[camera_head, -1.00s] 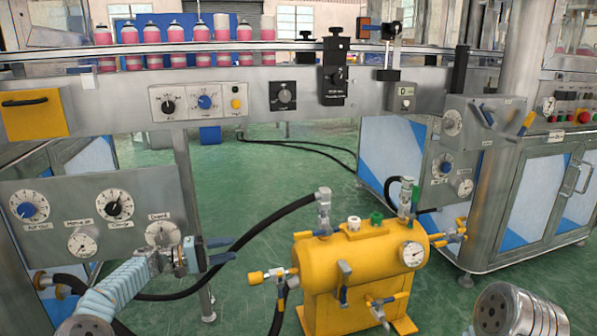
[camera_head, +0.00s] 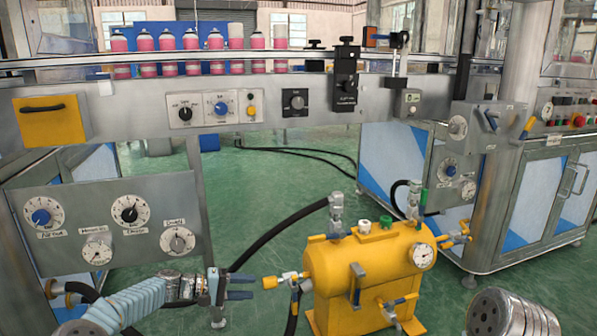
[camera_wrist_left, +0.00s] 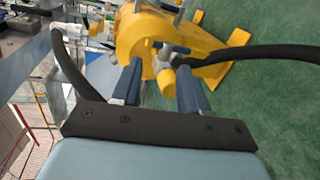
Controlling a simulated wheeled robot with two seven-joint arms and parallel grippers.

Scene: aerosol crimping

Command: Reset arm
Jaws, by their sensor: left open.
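My left gripper (camera_head: 240,288) is open and empty in the head view, low and left of the yellow tank. Its two blue fingers point right, toward the tank's side valve. In the left wrist view its fingers (camera_wrist_left: 160,85) stand apart with nothing held between them, and the yellow tank (camera_wrist_left: 190,38) lies beyond them. My right gripper is not in view; only a round metal part of mine shows at the lower right of the head view.
The yellow tank (camera_head: 375,270) with gauge and valves stands on the green floor. Black hoses (camera_head: 285,230) run beside it. A dial panel (camera_head: 110,220) is above my left arm. Pink cans (camera_head: 190,52) line the conveyor. Open floor lies behind the tank.

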